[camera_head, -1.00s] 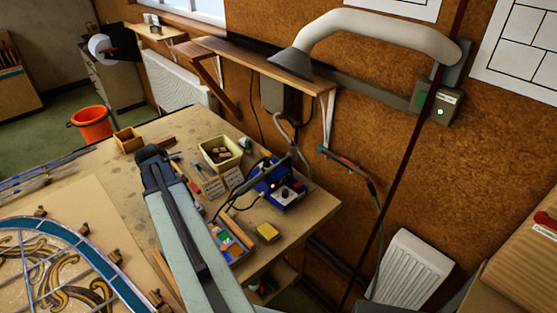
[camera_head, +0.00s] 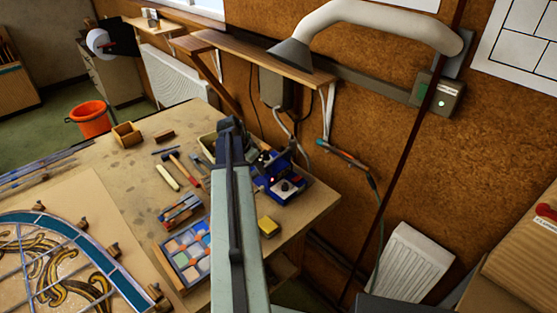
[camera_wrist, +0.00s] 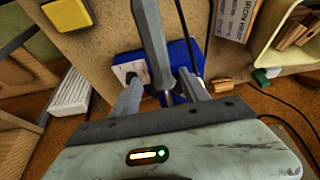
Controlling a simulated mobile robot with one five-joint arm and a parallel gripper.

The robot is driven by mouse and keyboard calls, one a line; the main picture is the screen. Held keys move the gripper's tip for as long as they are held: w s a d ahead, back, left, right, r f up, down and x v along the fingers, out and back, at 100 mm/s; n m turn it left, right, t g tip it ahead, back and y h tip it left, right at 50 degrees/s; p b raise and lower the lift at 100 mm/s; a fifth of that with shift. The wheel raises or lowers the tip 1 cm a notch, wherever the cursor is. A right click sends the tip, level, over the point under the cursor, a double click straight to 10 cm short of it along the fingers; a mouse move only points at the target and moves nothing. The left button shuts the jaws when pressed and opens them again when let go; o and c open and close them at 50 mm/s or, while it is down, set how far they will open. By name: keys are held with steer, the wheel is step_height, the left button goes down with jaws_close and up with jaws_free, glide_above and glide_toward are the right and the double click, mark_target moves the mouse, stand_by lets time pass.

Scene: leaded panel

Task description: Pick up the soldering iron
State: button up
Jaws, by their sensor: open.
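A grey, rod-like handle (camera_wrist: 152,35), which looks like the soldering iron, narrows to a thin metal shaft in the wrist view. It points down at the blue soldering station (camera_wrist: 183,55). My gripper (camera_wrist: 160,80) is open, with one finger on each side of the thin shaft; contact cannot be told. In the head view the blue station (camera_head: 287,184) stands near the table's back right edge. My arm covers its left side, and my gripper and the iron cannot be made out there.
A yellow sponge (camera_head: 267,227) and a tray of coloured glass (camera_head: 186,255) lie near my arm. A tool with a red and teal handle (camera_head: 345,156) hangs at the wall. A fume hose (camera_head: 380,28) arches above.

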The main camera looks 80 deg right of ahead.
steer(key=b+x, duration=0.3)
steer(key=x, duration=0.1)
steer(key=shift+w+f+b, duration=0.1)
steer(key=shift+f+b, duration=0.25)
steer(key=shift+f, duration=0.1)
steer(key=shift+r, duration=0.2)
jaws_close()
